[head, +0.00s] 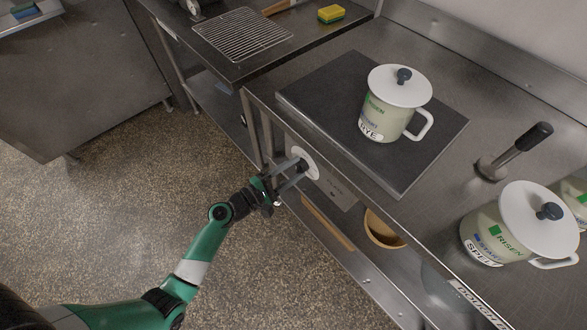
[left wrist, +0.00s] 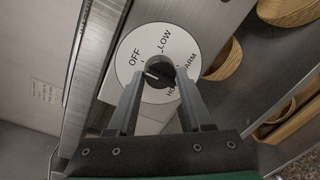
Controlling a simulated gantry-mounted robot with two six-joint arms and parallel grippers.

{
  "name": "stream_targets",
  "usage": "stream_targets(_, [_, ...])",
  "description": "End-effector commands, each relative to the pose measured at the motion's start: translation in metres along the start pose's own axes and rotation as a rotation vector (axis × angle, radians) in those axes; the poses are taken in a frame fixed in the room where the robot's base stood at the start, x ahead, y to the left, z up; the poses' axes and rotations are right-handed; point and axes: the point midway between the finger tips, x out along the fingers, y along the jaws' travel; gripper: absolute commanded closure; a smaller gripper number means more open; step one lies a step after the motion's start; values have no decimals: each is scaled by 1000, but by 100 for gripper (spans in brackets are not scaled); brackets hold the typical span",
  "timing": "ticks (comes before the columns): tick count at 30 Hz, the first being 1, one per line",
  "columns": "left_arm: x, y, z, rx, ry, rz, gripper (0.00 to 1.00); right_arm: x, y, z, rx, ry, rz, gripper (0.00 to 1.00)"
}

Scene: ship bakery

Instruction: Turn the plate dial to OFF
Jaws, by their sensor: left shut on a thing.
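The plate dial is a white disc (head: 311,168) on the front of the steel counter, below the dark plate (head: 330,95). In the left wrist view the dial face (left wrist: 180,45) reads OFF, LOW, WARM and HOT, the last partly covered. My left gripper (head: 298,164) reaches the dial from the front. Its fingers (left wrist: 160,75) are shut on the dark central knob (left wrist: 159,62). A short white mark shows at the knob's left side, near and a little below the OFF tick; exact alignment is hard to tell. My right gripper is not in view.
A lidded mug marked RYE (head: 385,115) stands on the plate. Tan bowls (head: 382,232) sit on the shelf below. A wire rack (head: 242,35) lies on the far counter.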

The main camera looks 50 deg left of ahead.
Motion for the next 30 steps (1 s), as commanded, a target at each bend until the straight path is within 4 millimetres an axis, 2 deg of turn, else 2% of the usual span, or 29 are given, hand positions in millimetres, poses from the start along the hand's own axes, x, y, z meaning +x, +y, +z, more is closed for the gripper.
stream_targets(11, [0,1,1,-2,-2,1,100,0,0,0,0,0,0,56])
stream_targets(12, [0,1,1,-2,-2,1,42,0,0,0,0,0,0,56])
stream_targets(16, [0,1,1,-1,-2,1,20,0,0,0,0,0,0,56])
stream_targets(25, [-1,0,0,-2,0,0,20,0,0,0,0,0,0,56])
stream_targets(30, [-22,1,0,-2,3,1,20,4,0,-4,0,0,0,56])
